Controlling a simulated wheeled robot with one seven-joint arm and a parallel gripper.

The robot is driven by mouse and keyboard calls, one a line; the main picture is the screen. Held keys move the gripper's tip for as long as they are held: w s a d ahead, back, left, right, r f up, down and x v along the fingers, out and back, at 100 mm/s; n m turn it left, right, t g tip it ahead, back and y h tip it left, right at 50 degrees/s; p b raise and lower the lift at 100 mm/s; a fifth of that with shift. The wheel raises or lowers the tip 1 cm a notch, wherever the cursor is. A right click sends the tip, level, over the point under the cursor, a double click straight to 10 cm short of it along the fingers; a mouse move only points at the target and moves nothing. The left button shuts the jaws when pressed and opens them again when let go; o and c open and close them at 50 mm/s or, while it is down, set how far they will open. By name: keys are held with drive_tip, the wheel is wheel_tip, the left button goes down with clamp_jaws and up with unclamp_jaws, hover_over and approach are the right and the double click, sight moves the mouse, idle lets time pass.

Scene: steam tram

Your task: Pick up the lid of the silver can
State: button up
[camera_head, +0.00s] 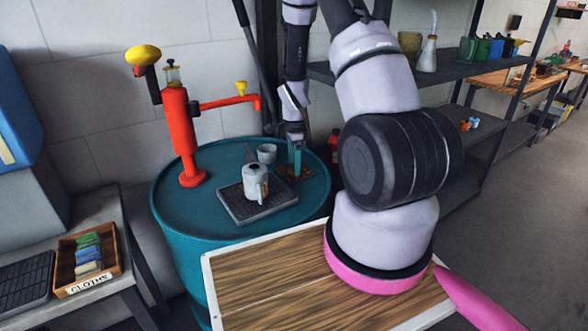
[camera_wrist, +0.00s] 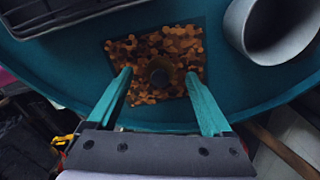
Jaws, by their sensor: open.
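A small silver can (camera_head: 256,184) with a handle stands upright on a dark ribbed tray on the teal drum top. I cannot clearly make out a lid on it. My gripper (camera_head: 295,160) is to the right of the can, pointing down over a patch of copper-coloured bits (camera_head: 292,174). In the wrist view my gripper (camera_wrist: 162,90) has its two teal fingers apart, with the copper-coloured bits (camera_wrist: 192,42) beyond them. A small dark round thing (camera_wrist: 160,74) shows between the fingers; I cannot tell what it is or whether it touches them.
A grey cup (camera_head: 267,153) stands behind the can; an open grey cup (camera_wrist: 235,25) shows in the wrist view. The ribbed tray (camera_head: 238,213) is under the can. A red pump (camera_head: 181,135) stands at the drum's left. Shelves (camera_head: 350,75) are behind my arm. The drum's front left is clear.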

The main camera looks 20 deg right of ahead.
drive_tip(key=shift+f, duration=0.3)
clamp_jaws()
drive_tip(key=shift+r, duration=0.1)
